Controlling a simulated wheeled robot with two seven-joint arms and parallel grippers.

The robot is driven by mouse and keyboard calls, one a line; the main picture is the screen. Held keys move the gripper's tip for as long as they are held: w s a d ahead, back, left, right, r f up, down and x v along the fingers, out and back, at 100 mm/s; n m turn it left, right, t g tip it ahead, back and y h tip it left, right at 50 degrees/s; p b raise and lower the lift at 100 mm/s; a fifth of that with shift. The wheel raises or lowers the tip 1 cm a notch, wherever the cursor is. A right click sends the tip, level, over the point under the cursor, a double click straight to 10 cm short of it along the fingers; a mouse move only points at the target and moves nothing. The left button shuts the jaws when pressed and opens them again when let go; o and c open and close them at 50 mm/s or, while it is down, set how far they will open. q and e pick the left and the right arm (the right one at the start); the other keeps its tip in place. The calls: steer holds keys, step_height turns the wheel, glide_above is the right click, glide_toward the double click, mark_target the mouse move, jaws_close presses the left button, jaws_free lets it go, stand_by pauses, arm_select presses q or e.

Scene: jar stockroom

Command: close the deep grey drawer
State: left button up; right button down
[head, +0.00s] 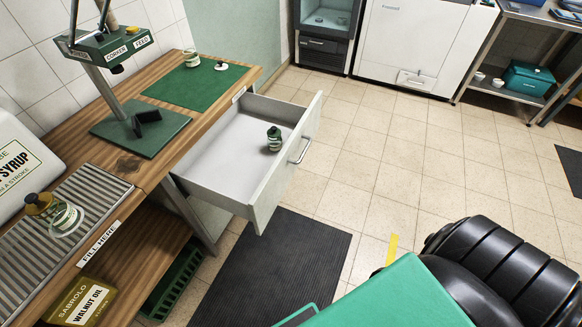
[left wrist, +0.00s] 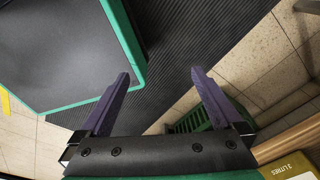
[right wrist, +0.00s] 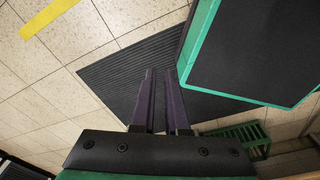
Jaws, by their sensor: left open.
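The deep grey drawer (head: 215,190) is pulled well out from under the wooden workbench in the head view. Its front panel (head: 287,160) carries a bar handle (head: 301,150). A small jar with a dark green lid (head: 274,140) stands inside, near the front panel. Neither gripper shows in the head view, and the drawer is not recognisable in the wrist views. My left gripper (left wrist: 160,76) is open and empty, over the dark mat. My right gripper (right wrist: 159,73) has its fingers close together with a narrow gap and nothing visible between them.
A dark ribbed mat (head: 265,272) lies on the tiled floor below the drawer. The bench (head: 130,165) holds a green corking stand (head: 140,130) and jars. A green crate (head: 172,283) and a walnut oil can (head: 82,303) sit beneath. Floor right of the drawer is clear.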

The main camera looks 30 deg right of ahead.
steer(key=w+d+f+m+t+b, duration=0.2)
steer(key=w+d+f+m+b, duration=0.2)
steer(key=w+d+m+b, duration=0.3)
arm_select(q)
steer(key=w+d+f+b, duration=0.3)
steer(key=w+f+b, duration=0.5)
steer(key=w, duration=0.3)
arm_select(e)
steer(key=w+d+r+m+t+y, duration=0.1)
steer(key=w+d+r+m+t, duration=0.2)
steer(key=w, duration=0.4)
steer(key=w+d+r+m+t+y, duration=0.1)
steer(key=w+d+r+m+t, duration=0.1)
steer(key=w+d+m, duration=0.3)
steer(key=n+t+y+b, duration=0.3)
steer(key=t+y+b, duration=0.3)
steer(key=y+b, duration=0.25)
glide_toward(281, 172)
steer(key=x, duration=0.7)
arm_select(q)
steer(key=w+d+r, duration=0.2)
steer(key=w+r, duration=0.2)
steer(key=w, duration=0.1)
steer(key=shift+r+h, duration=0.3)
steer(key=shift+r, duration=0.1)
steer(key=shift+w, duration=0.1)
